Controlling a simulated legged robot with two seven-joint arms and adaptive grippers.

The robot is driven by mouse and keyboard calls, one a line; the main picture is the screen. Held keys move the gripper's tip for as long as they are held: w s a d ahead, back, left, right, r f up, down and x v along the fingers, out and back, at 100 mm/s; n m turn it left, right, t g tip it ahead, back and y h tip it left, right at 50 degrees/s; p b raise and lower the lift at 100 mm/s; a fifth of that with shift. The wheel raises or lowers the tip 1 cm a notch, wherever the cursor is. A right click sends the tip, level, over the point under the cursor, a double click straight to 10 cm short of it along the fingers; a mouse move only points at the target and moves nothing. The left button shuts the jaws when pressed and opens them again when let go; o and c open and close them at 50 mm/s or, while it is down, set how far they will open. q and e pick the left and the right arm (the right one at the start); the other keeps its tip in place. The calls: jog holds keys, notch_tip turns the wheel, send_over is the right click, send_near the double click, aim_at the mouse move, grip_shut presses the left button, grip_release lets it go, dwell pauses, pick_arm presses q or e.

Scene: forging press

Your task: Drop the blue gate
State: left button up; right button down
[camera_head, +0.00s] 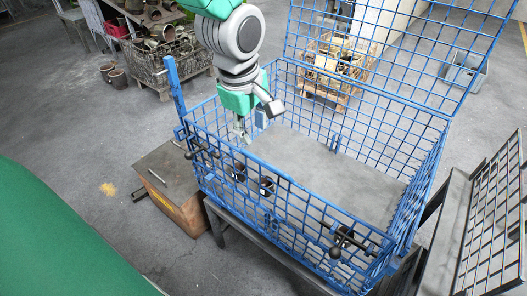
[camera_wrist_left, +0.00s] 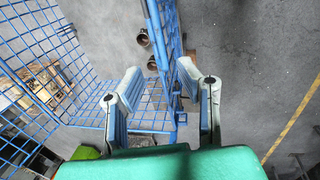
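The blue gate (camera_head: 285,215) is the mesh front side of a blue wire crate (camera_head: 420,190) and stands upright. Dark latch handles sit near its left end (camera_head: 202,152) and right end (camera_head: 345,243). My left gripper (camera_head: 241,130) hangs over the crate's left end, close to the gate's top edge. In the left wrist view its two fingers (camera_wrist_left: 162,92) are apart, with blue mesh and bars showing beyond and between them. I cannot tell whether a finger touches the crate. My right gripper is not in view.
Two dark cylinders (camera_head: 266,186) show by the gate. A raised blue mesh panel (camera_head: 400,45) stands at the back. A brown box (camera_head: 172,190) is left of the crate, and a dark mesh rack (camera_head: 490,215) is at right. Bins of parts stand behind.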

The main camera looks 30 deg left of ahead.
aim_at(260, 159)
pick_arm(q)
jog(key=f, duration=0.3)
jog(key=w+f, duration=0.1)
jog(key=f, duration=0.2)
jog(key=w+f, duration=0.1)
jog(key=f, duration=0.2)
jog(key=shift+a+f, duration=0.15)
jog(key=shift+f, duration=0.1)
jog(key=shift+a+f, duration=0.2)
jog(key=shift+f, duration=0.25)
jog(key=shift+w+d, duration=0.1)
jog(key=shift+d, duration=0.25)
jog(key=shift+d+r, duration=0.1)
jog(key=shift+d, duration=0.1)
grip_shut()
